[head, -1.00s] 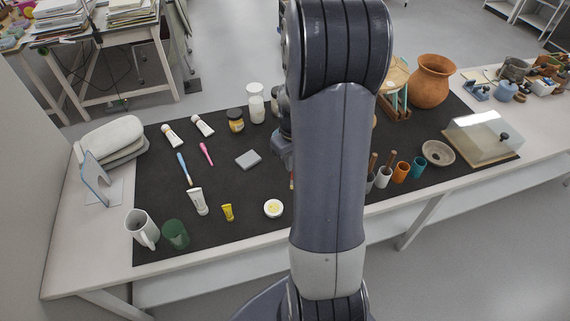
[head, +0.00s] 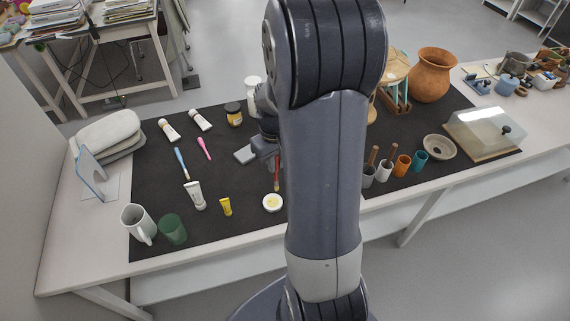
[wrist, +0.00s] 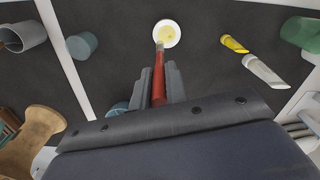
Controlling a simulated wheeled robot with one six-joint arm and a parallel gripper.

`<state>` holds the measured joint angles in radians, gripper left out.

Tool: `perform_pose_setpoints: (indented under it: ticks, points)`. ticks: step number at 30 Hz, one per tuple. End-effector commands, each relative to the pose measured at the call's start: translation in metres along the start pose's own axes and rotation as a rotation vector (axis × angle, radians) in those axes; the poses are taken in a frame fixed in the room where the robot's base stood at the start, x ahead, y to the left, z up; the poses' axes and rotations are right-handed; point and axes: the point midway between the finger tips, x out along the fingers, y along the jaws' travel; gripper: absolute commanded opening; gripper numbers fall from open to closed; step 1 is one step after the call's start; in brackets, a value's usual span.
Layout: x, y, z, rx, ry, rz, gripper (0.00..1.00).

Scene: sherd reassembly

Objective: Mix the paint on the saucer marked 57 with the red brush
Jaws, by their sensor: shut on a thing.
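The saucer (head: 273,203) is a small round white dish with yellow paint in it, lying near the front of the dark mat. It also shows at the top of the wrist view (wrist: 172,42); its number cannot be read. My gripper (wrist: 158,82) is shut on the red brush (wrist: 158,78), which points at the saucer. In the wrist view the brush's tip overlaps the saucer's near edge; I cannot tell whether it touches. In the head view the red brush (head: 277,174) hangs upright just behind the saucer, and my arm hides part of my gripper.
A yellow tube (head: 226,206) and a white tube (head: 195,195) lie left of the saucer. A green cup (head: 173,229) and a white mug (head: 138,224) stand at the front left. Several small cups, one orange (head: 402,165), stand right of my arm.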

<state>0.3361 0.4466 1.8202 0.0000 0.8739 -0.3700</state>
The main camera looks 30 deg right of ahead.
Motion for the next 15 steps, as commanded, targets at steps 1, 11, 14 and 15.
perform_pose_setpoints:
  ticks: [1,11,14,15]
  points:
    - [0.003,-0.004,0.0,-0.002,0.0,0.0,0.0]
    - [0.025,-0.004,0.0,0.001,-0.002,-0.001,0.0]
    - [0.036,-0.004,0.0,0.001,-0.002,-0.001,0.0]
    - [0.04,-0.004,0.0,0.001,-0.002,-0.001,0.0]
